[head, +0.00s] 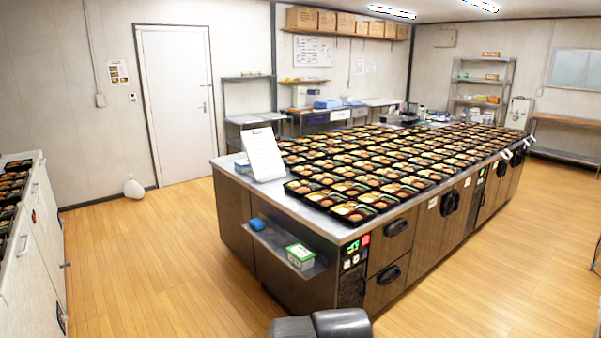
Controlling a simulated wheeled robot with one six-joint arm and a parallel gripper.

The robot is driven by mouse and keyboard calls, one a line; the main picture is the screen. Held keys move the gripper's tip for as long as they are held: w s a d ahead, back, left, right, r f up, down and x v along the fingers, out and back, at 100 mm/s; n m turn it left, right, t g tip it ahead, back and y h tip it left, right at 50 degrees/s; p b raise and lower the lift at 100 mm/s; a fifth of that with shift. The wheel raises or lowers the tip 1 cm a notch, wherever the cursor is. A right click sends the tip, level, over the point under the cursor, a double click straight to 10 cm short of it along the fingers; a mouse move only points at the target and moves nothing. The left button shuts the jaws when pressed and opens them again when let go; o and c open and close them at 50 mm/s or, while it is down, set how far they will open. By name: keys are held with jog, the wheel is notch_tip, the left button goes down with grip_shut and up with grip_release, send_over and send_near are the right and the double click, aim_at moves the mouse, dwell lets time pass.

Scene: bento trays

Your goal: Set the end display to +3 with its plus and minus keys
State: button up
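The end display (352,246) is a small panel with green lit characters on the near end of the long counter, close to its front corner. Its reading is too small to make out. A small red patch (365,240) sits just right of it. Two small pale keys (351,262) show just below the display; I cannot tell which is plus and which is minus. Grey rounded parts of my own arm show at the bottom edge, below and in front of the panel. My gripper's fingers are not in this view.
The counter (232,172) carries many filled bento trays (350,211) and a white sign (264,155). A low shelf (270,240) on its end holds a green-and-white box (300,256) and a blue item (257,224).

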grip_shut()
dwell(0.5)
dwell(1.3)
